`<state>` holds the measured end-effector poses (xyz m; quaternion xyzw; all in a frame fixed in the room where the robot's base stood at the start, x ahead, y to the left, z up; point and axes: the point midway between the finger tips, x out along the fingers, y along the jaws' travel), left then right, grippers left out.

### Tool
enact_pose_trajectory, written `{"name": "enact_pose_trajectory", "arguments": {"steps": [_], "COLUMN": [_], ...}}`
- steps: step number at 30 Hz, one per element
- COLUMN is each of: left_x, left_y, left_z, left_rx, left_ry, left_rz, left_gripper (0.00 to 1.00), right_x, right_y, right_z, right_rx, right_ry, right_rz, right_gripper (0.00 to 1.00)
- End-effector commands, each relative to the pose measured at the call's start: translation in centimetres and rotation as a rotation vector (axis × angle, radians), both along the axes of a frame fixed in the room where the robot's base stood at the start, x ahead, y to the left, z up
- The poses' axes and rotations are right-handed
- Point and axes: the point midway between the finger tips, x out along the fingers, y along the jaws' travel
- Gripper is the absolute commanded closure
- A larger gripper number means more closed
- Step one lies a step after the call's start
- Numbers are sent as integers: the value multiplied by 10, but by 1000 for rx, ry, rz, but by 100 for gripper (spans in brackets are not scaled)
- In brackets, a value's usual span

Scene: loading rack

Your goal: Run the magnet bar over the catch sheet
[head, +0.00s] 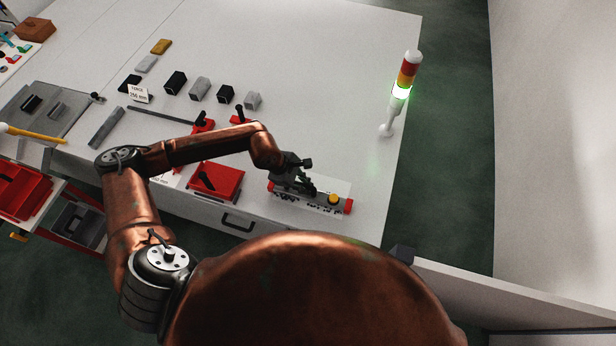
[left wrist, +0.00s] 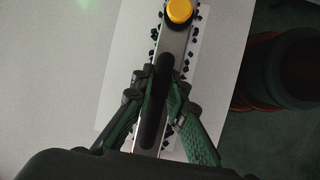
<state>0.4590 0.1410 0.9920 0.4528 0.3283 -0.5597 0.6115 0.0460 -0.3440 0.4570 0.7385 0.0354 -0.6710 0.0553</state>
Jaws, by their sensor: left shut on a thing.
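The magnet bar (head: 319,200) is a grey bar with red ends, a black handle and a yellow knob (head: 333,199). It is over the white catch sheet (head: 340,185) near the table's front edge. My left gripper (head: 302,186) is shut on its handle. In the left wrist view the gripper's fingers (left wrist: 157,104) close on both sides of the black handle (left wrist: 155,98). Small black bits (left wrist: 154,34) line both edges of the bar (left wrist: 177,43); I cannot tell whether they cling to it or lie on the sheet. My right gripper is not in view.
A red box (head: 215,180) stands left of the bar, with red-and-black clamps behind it. Several dark and grey blocks (head: 200,88) sit farther back. A signal tower (head: 402,92) glowing green stands at the right edge. The table between is clear.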

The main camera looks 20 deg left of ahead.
Motion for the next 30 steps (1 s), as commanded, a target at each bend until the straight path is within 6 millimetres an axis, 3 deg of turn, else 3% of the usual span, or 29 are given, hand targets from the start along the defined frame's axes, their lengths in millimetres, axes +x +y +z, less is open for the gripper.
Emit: {"name": "enact_pose_trajectory", "arguments": {"steps": [6, 21, 30], "left_x": [-21, -18, -18], "left_y": [0, 0, -1], "left_z": [4, 49, 62], "left_rx": [-4, -2, -3], "left_ry": [1, -3, -3], "left_rz": [-2, -2, -2], "left_gripper": [100, 100, 100], "right_x": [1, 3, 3], "right_y": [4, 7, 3], "right_z": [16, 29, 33], "right_rx": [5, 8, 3], "right_ry": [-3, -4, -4], "right_rz": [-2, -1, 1], "right_gripper": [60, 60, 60]}}
